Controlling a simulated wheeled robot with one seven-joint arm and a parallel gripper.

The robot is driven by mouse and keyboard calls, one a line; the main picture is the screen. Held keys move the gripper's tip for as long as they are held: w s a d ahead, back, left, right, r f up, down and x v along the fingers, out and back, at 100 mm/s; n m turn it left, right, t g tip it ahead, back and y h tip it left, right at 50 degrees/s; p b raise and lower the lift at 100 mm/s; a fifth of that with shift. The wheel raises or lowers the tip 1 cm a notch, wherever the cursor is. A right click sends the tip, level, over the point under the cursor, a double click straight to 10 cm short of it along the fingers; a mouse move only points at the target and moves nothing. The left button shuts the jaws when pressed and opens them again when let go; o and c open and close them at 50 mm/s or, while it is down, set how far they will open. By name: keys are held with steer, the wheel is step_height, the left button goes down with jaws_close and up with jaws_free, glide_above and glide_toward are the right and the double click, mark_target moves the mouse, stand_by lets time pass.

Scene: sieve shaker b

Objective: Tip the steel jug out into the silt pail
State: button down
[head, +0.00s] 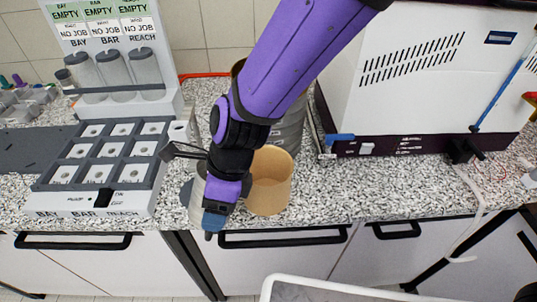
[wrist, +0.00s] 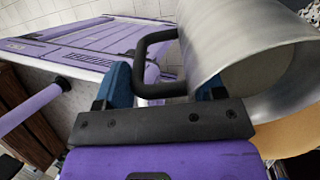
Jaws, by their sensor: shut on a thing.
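My gripper (head: 213,222) is low at the counter's front edge, with its blue fingertips pointing down. In the wrist view my gripper (wrist: 160,88) is shut on the black handle (wrist: 147,60) of the steel jug (wrist: 235,35). The jug's round mouth faces the right side of that view, and what is inside cannot be made out. In the head view the steel jug (head: 198,187) is mostly hidden behind my gripper. A tan open pail (head: 270,187), likely the silt pail, stands just right of it; its edge also shows in the wrist view (wrist: 292,136). I cannot tell the jug's tilt.
A grey metal cylinder (head: 291,128) stands behind the pail, partly covered by my arm. A white machine (head: 410,75) is at the right. A gridded tray (head: 110,160) and a labelled rack (head: 115,65) are at the left. The speckled counter (head: 350,185) is clear right of the pail.

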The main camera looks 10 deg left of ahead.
steer(key=r, duration=0.2)
steer(key=r+y, duration=0.1)
steer(key=shift+w+d+r+g, duration=0.1)
steer(key=shift+w+d+g, duration=0.3)
steer(key=shift+w+d+r, duration=0.15)
steer(key=shift+w+d, duration=0.05)
steer(key=shift+w+d+r+g+y, duration=0.45)
steer(key=shift+g+y, duration=0.15)
steer(key=shift+w+d+r+g+y, duration=0.35)
steer(key=shift+r+g+y, duration=0.25)
steer(key=shift+r, duration=0.05)
steer(key=shift+w+d+f+g+y+p, duration=0.25)
steer(key=shift+g+y+p, duration=0.25)
steer(key=shift+p, duration=0.2)
stand_by(1.2)
steer(key=shift+w+d+r+g+y+p, duration=0.3)
steer(key=shift+r+g+y+p, duration=0.3)
steer(key=shift+g+y, duration=0.1)
stand_by(1.9)
steer(key=shift+w+d+f, duration=0.15)
steer(key=shift+w+d, duration=0.05)
stand_by(1.2)
